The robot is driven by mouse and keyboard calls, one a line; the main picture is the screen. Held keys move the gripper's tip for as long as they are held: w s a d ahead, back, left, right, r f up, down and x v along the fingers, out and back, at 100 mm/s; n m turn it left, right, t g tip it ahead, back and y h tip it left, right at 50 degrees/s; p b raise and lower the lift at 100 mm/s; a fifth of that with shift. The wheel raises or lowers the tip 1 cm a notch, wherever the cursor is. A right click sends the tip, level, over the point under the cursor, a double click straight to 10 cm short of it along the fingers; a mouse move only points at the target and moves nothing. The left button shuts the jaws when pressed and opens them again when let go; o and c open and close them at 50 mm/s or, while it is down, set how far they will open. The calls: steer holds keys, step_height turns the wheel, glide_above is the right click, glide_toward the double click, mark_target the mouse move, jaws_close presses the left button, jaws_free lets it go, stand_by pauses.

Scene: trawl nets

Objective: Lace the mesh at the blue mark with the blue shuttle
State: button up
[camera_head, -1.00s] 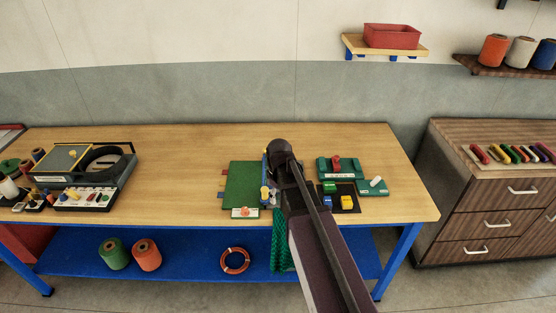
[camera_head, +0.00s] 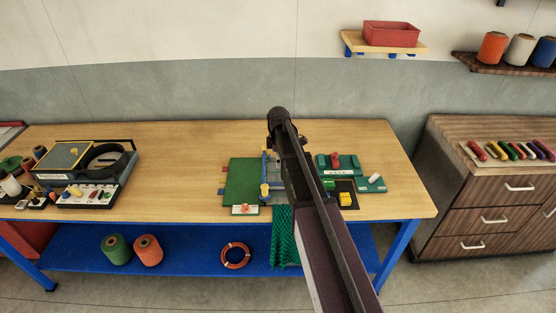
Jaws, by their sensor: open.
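My arm reaches over the bench from the lower right, and its dark end stands above the work area. My gripper is hidden behind the arm, so I cannot see its jaws. A green net (camera_head: 284,240) hangs over the bench's front edge, partly covered by my arm. A blue frame with yellow ends (camera_head: 264,189) stands at the net, beside a flat green board (camera_head: 243,181). A small blue tab (camera_head: 221,191) shows at the board's left edge; I cannot tell if it is the blue mark. I cannot make out a blue shuttle.
Right of my arm are a dark tray with a yellow block (camera_head: 345,199) and a green stand with a red piece (camera_head: 336,161). A grey machine (camera_head: 75,160) stands at the left. The bench (camera_head: 180,165) is clear between the machine and the board.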

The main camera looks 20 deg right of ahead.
mark_target(278, 183)
steer(key=shift+f, duration=0.15)
step_height(278, 183, down, 14)
steer(key=b, duration=1.4)
steer(key=shift+r, duration=0.25)
jaws_close()
